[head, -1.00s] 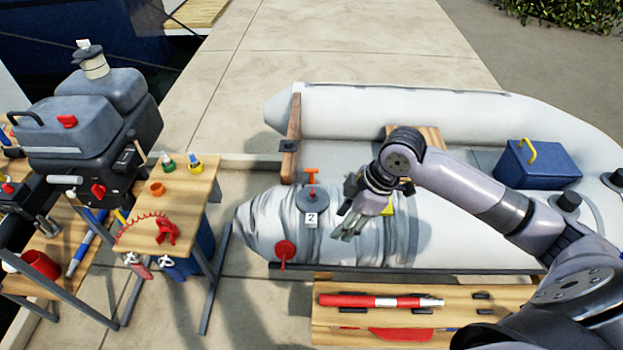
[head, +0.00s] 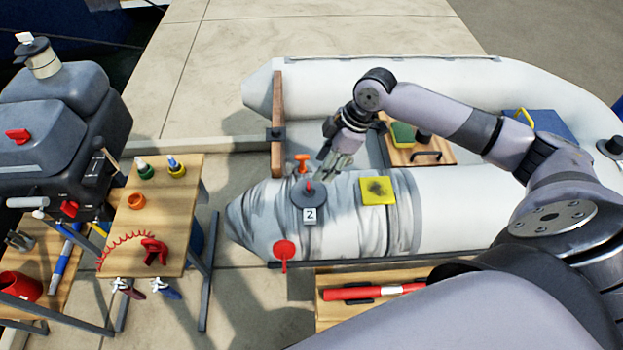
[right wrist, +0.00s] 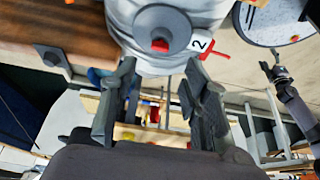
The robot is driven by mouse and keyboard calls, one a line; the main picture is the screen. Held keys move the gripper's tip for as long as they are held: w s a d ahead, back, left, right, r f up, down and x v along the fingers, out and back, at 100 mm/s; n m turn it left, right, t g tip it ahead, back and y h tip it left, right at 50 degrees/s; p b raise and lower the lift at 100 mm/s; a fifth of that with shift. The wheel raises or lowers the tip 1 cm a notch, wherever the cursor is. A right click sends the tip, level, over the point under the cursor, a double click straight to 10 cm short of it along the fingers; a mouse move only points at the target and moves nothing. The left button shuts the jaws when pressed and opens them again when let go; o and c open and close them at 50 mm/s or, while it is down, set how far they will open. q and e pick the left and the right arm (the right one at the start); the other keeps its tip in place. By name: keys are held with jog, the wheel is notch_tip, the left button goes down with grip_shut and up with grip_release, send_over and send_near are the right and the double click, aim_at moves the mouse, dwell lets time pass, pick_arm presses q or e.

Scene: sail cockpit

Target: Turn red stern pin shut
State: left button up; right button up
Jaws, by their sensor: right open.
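A small red pin (head: 309,187) stands in the middle of a grey round valve (head: 310,201) on the boat's stern tube, beside a white tag marked 2 (head: 309,216). In the right wrist view, the red pin (right wrist: 160,45) shows end-on in its grey ring, ahead of the fingertips. My right gripper (head: 331,173) is open and empty, just behind and right of the valve in the head view. Its fingers (right wrist: 160,75) are spread wide and appear apart from the pin.
An orange T-handle (head: 302,162) stands close behind the valve. A red round fitting (head: 284,249) is at the tube's front, and a yellow patch (head: 378,190) lies to the right. A wooden transom (head: 278,125) rises behind. The outboard motor (head: 60,110) and a small table (head: 135,240) stand left.

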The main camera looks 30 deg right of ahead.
aim_at(309, 185)
jog(key=x, duration=0.3)
jog(key=shift+a+f, duration=0.15)
jog(key=shift+f, duration=0.15)
jog(key=x, duration=0.2)
jog(key=shift+a+f, duration=0.1)
jog(key=shift+f, duration=0.15)
jog(key=shift+w+a+f, duration=0.1)
jog(key=shift+f, duration=0.25)
jog(key=shift+a+f, duration=0.1)
jog(key=shift+f, duration=0.2)
pick_arm(q)
jog(key=shift+w+d+r, duration=0.1)
jog(key=shift+w, duration=0.9)
pick_arm(e)
grip_shut()
